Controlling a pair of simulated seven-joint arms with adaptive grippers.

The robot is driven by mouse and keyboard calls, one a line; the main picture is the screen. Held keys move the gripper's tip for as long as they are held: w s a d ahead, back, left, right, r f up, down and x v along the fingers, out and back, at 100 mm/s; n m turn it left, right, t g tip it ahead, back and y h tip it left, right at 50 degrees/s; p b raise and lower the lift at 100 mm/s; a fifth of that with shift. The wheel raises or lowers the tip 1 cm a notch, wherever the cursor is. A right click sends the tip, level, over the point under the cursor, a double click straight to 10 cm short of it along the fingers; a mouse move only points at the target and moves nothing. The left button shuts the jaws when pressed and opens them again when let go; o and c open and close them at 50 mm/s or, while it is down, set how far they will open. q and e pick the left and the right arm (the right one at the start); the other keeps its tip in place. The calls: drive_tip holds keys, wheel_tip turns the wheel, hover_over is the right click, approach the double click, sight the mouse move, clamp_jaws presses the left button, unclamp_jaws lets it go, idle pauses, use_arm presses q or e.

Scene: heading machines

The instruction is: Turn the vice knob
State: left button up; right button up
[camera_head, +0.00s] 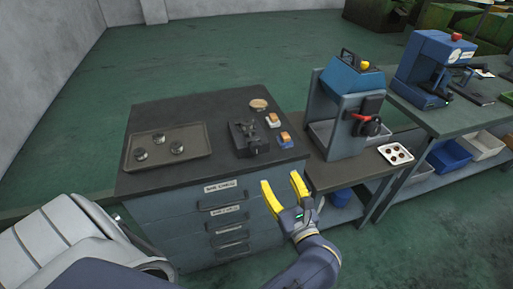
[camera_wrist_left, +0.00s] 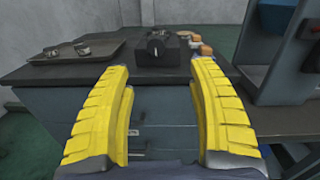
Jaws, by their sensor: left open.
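A small dark vice (camera_head: 247,139) stands on the dark top of a grey drawer cabinet, right of the middle. It also shows in the left wrist view (camera_wrist_left: 165,52), at the top centre, with a small metal knob or handle (camera_wrist_left: 155,44) on its near side. My left gripper (camera_head: 284,188) has yellow fingers, is open and empty, and is in front of the cabinet's front edge, apart from the vice. In the left wrist view the vice appears between and beyond the two fingers (camera_wrist_left: 160,95). My right gripper is not in view.
A tray (camera_head: 196,135) with several small metal parts lies on the cabinet top (camera_head: 160,115). Small orange-and-white items (camera_head: 285,139) sit right of the vice. A blue-grey machine (camera_head: 345,105) stands to the right, beside a small tray (camera_head: 396,153). The cabinet's front edge lies between gripper and vice.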

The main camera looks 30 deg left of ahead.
sight(257, 148)
use_arm(q)
drive_tip(key=shift+n+g, duration=0.5)
drive_tip(key=shift+n, duration=0.1)
drive_tip(key=x, duration=1.1)
drive_tip(key=f+x, duration=0.1)
drive_tip(key=x, duration=0.5)
drive_tip(key=shift+a, duration=0.3)
drive_tip(key=shift+o, duration=0.2)
drive_tip(key=shift+f, duration=0.1)
clamp_jaws()
